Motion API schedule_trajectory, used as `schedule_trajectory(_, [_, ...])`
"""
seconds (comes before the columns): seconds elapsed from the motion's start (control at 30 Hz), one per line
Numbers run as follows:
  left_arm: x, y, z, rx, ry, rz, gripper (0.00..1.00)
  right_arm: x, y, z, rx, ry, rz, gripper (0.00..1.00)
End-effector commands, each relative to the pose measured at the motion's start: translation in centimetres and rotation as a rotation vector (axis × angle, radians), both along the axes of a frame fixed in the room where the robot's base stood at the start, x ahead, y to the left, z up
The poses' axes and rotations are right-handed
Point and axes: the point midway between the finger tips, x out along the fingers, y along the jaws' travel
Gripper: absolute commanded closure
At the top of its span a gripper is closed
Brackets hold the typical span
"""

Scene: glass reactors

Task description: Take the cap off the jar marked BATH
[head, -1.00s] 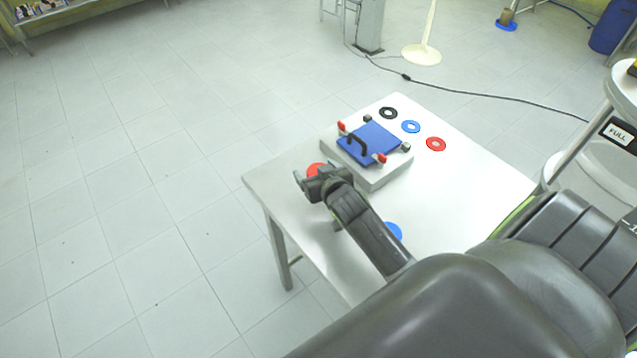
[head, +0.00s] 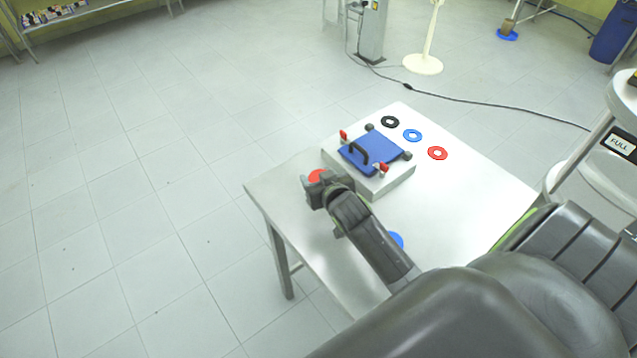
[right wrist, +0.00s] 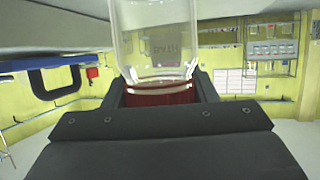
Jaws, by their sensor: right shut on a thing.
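The jar marked BATH (right wrist: 158,40) is clear glass. My right gripper (right wrist: 158,92) is shut on the red cap, one finger on each side, and the cap still meets the jar's mouth. In the head view the red cap (head: 316,175) shows at the tip of my right gripper (head: 318,185), over the table's left part. The glass cannot be made out there. My left gripper is not in view.
The white table (head: 470,205) carries a pale block (head: 392,187) with a blue handled lid (head: 372,152) and red-tipped clamps, close behind the gripper. A blue round thing (head: 397,239) is partly hidden by my arm.

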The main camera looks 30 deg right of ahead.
Motion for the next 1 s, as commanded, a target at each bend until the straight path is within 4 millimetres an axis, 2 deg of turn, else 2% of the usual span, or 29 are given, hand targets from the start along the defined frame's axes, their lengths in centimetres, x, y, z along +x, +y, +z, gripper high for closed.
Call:
schedule_trajectory(0.3, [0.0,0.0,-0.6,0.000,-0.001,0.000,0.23,0.1,0.0,6.0,-0.003,-0.009,0.003,0.77])
schedule_trajectory(0.5, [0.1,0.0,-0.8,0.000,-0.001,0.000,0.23,0.1,0.0,8.6,-0.001,-0.005,0.001,0.77])
schedule_trajectory(0.87, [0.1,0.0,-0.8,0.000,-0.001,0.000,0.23,0.1,0.0,9.3,-0.001,-0.002,0.000,0.77])
schedule_trajectory(0.9, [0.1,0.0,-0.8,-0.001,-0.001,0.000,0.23,0.0,0.0,9.2,0.000,-0.002,0.000,0.52])
schedule_trajectory(1.0, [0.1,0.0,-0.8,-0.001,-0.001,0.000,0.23,0.0,0.0,9.2,0.000,-0.002,0.000,0.65])
